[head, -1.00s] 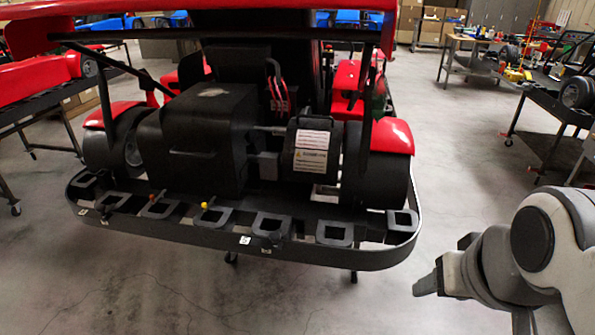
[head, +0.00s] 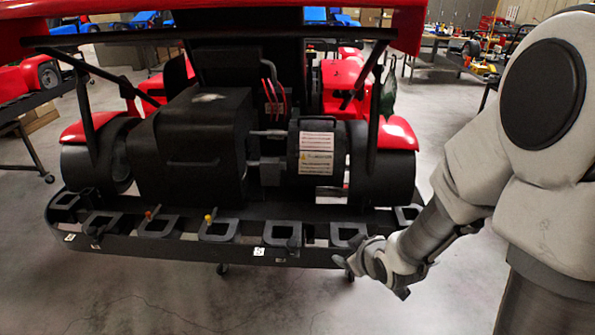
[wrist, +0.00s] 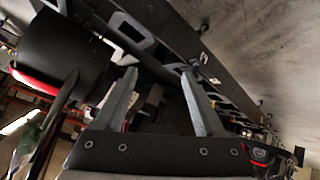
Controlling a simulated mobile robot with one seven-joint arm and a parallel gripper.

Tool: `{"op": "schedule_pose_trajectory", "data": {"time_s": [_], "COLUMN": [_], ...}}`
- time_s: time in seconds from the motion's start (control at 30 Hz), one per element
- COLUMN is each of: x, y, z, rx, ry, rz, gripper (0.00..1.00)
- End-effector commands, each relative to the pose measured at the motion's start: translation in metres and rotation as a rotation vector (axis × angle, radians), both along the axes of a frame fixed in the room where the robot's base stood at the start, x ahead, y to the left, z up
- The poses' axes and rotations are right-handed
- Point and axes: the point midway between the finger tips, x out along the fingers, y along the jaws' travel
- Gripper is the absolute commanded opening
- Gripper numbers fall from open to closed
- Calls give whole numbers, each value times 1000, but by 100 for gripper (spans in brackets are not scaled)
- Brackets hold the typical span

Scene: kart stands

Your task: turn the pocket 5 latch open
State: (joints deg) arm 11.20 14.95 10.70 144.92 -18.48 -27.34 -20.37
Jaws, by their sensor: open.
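The black rack rim (head: 190,252) runs across the front of the kart stand and carries a row of grey open-framed pockets. A red-tipped peg (head: 149,214) stands at one left-hand pocket and a yellow-tipped peg (head: 208,217) at a pocket nearer the middle. I cannot tell which pocket is number 5, and no latch is clearly readable. My gripper (head: 372,268) is at the right part of the rim, just in front of a grey pocket (head: 348,233). In the wrist view, my open, empty gripper (wrist: 159,76) points toward the rack, with a pocket frame (wrist: 132,28) beyond its fingertips.
A black engine block (head: 195,140) and a labelled black cylinder (head: 316,150) stand behind the rack, between dark wheels with red fenders. White labels (head: 258,251) mark the rim's front. Bare concrete floor (head: 150,295) lies in front.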

Motion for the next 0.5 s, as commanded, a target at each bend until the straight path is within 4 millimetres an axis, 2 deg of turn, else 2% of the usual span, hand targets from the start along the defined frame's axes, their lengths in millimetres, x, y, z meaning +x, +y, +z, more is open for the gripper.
{"op": "schedule_pose_trajectory", "data": {"time_s": [0.03,0.2,0.33,0.5], "x": [1,2,-3,-16], "y": [7,35,56,76], "z": [-19,-56,-76,-93], "rx": [21,108,197,331], "ry": [-9,-95,-172,-286], "rz": [31,129,174,180], "gripper": [71,71,71,71]}}
